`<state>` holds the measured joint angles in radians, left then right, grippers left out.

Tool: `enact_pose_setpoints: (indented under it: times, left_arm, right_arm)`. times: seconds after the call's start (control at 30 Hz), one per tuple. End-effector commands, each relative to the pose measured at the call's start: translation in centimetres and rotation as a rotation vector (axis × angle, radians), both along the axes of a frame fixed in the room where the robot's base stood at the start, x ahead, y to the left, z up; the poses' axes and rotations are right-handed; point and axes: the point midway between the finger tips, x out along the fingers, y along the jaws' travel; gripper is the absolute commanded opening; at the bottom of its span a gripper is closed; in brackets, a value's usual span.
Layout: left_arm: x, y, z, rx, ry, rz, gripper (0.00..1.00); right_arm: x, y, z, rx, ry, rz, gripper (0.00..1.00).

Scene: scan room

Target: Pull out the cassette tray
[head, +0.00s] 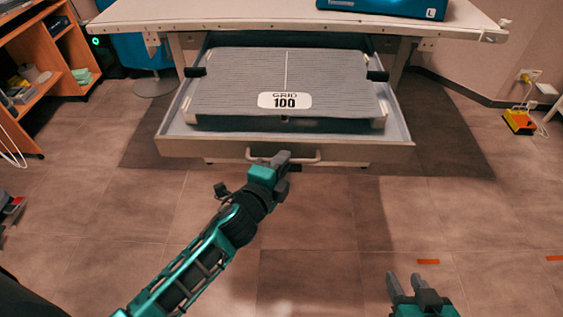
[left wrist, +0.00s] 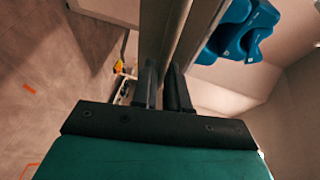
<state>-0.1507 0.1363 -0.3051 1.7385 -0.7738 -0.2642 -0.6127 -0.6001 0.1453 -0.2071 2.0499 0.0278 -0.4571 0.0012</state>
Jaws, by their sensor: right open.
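The cassette tray (head: 397,148) is a pale, shallow drawer standing out from under the table. It holds a grey ribbed cassette (head: 235,75) labelled "GRID 100". A pale bar handle (head: 311,158) runs along the tray's front. My left gripper (head: 284,160) is at the handle's middle and hides part of it. In the left wrist view the two fingers (left wrist: 164,88) are close together with a bar between them, so the gripper looks shut on the handle. My right gripper (head: 405,285) is open and empty, low at the right, over the floor and apart from the tray.
The white table (head: 290,14) stands above the tray, with a blue object (head: 390,6) on top. A wooden shelf (head: 35,55) is at the left. A yellow and red box (head: 518,122) with a cable lies by the right wall. The floor before the tray is clear.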

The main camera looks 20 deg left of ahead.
Motion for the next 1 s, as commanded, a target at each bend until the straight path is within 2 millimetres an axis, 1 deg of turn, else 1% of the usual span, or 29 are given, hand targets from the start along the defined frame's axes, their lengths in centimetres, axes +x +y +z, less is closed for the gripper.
enact_pose_setpoints:
  times: [0.03, 0.2, 0.23, 0.47, 0.57, 0.67, 0.77, 1.0]
  left_arm:
    - [0.0, 0.0, 0.0, 0.001, -0.001, 0.001, 0.19]
    - [0.1, 0.0, 0.1, 0.0, -0.002, 0.0, 0.35]
    - [0.1, 0.0, 0.1, 0.0, -0.003, 0.0, 0.37]
    - [0.1, 0.0, 0.3, -0.001, -0.007, 0.0, 0.37]
    - [-0.3, 0.0, 0.4, -0.001, -0.006, -0.001, 0.37]
    - [-1.4, 0.1, 0.5, -0.001, -0.003, -0.001, 0.37]
    - [-3.2, 0.4, 0.7, -0.002, 0.001, 0.0, 0.37]
    - [-7.9, 0.9, 1.4, -0.001, 0.005, 0.001, 0.37]
  right_arm:
    - [0.0, 0.0, 0.1, 0.0, -0.002, 0.0, 0.43]
    - [0.2, 0.0, 0.2, 0.0, -0.005, 0.0, 0.43]
    - [0.2, 0.0, 0.2, 0.001, -0.006, 0.0, 0.43]
    - [0.3, 0.0, 0.3, 0.001, -0.009, 0.001, 0.43]
    - [0.3, 0.0, 0.4, 0.0, -0.009, 0.001, 0.43]
    - [0.3, -0.1, 0.6, -0.003, -0.009, 0.003, 0.43]
    - [0.3, -0.1, 0.6, -0.007, -0.009, 0.005, 0.43]
    - [0.1, -0.3, 0.4, -0.013, -0.003, 0.004, 0.43]
